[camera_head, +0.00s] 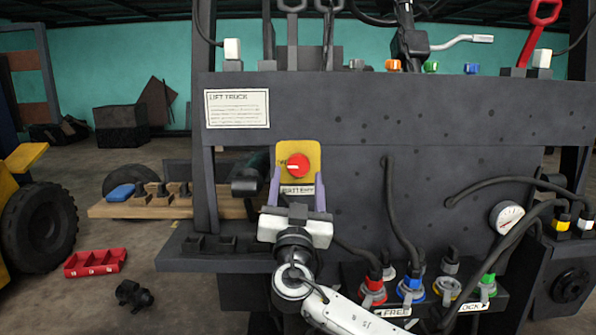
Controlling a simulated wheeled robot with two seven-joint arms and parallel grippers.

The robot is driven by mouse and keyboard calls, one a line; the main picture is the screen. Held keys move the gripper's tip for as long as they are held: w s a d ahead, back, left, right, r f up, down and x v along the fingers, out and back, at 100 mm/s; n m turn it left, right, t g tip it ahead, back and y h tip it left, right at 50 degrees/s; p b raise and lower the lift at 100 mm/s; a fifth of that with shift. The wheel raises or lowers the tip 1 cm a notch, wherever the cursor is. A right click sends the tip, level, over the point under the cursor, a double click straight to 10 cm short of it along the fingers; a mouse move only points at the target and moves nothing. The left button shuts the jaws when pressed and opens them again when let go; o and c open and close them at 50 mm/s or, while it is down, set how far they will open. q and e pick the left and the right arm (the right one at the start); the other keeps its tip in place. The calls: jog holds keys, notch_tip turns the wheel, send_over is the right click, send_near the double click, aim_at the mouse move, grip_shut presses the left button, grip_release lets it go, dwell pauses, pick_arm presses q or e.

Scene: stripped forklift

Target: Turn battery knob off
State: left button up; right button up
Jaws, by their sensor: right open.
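The battery knob is a red round knob (298,165) with a pale bar across it, set on a yellow plate (286,149) on the dark front panel of the forklift. A label (297,190) sits just below the knob. My right gripper (297,182) points up at the plate from below. Its two purple-grey fingers are open, one on each side of the label and low on the plate. The knob shows above and between the fingertips, and I cannot tell whether they touch it. My left gripper is not in view.
Hoses and coloured connectors (410,290) crowd the lower right, with a gauge (507,217) above them. A wooden plank (140,208) with a blue item is at left. A red tray (95,262) lies on the floor. A red lever (540,25) stands upper right.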

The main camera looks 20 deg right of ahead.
aim_at(298, 165)
jog(key=shift+x, duration=1.45)
